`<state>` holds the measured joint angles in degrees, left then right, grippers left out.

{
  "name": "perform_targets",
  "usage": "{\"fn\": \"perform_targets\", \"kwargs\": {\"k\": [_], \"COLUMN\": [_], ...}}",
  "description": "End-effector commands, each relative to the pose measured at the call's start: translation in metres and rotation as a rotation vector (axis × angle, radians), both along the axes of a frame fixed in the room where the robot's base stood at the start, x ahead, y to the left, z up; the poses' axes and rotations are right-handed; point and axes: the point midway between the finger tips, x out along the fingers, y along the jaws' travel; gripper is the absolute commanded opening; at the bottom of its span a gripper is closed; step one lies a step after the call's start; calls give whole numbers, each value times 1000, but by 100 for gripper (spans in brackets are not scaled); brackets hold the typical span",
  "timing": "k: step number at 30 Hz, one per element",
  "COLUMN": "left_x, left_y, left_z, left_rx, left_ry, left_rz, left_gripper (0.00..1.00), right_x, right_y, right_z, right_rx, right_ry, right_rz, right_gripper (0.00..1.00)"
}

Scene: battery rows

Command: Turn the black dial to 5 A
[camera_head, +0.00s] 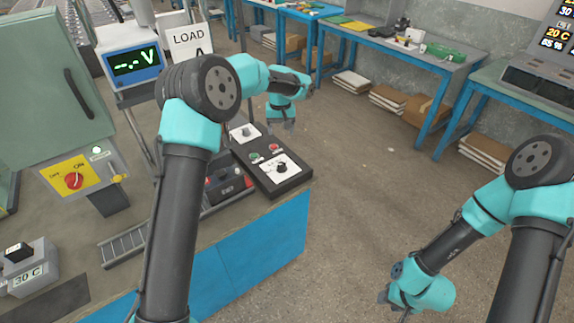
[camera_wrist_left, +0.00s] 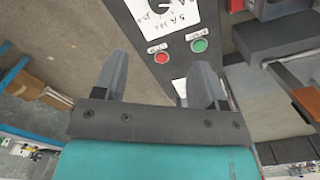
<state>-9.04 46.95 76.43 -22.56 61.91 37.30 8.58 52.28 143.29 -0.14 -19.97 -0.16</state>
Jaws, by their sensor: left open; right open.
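The black dial (camera_head: 281,168) sits on a white scale plate (camera_head: 268,170) on the dark control box (camera_head: 291,183). Its pointer is too small to read in the head view. In the left wrist view, the scale plate (camera_wrist_left: 169,16) shows a 5 A mark, and the dial is mostly cut off by the top edge. My left gripper (camera_head: 283,122) is above and beyond the box, apart from the dial. The left wrist view shows its two fingers (camera_wrist_left: 160,76) spread with nothing between them. My right gripper (camera_head: 396,303) is low at the right, over the floor, away from the box.
A red button (camera_head: 254,157) and a green button (camera_head: 275,149) are beside the dial. Another knob (camera_head: 245,131) is on the box's far part. A meter (camera_head: 134,64) reads "-.-V" near a LOAD A sign (camera_head: 189,42). A red switch (camera_head: 74,181) is at left.

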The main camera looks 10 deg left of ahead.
Motion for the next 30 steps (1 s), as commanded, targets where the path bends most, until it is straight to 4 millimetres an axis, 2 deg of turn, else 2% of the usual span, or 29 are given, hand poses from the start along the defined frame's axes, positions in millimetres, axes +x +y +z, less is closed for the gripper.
{"fn": "perform_targets", "kwargs": {"k": [5,11,30], "left_x": [0,0,-1], "left_y": [0,0,-1], "left_z": [-2,-17,-123], "left_rx": [0,1,0], "left_ry": [0,1,1], "left_rz": [-2,-2,-3], "left_gripper": [65,65,65], "right_x": [0,0,0], "right_y": [0,0,0], "right_z": [0,0,0], "right_rx": [0,0,0], "right_ry": [0,0,0], "right_rz": [0,0,0], "right_gripper": [43,43,43]}}
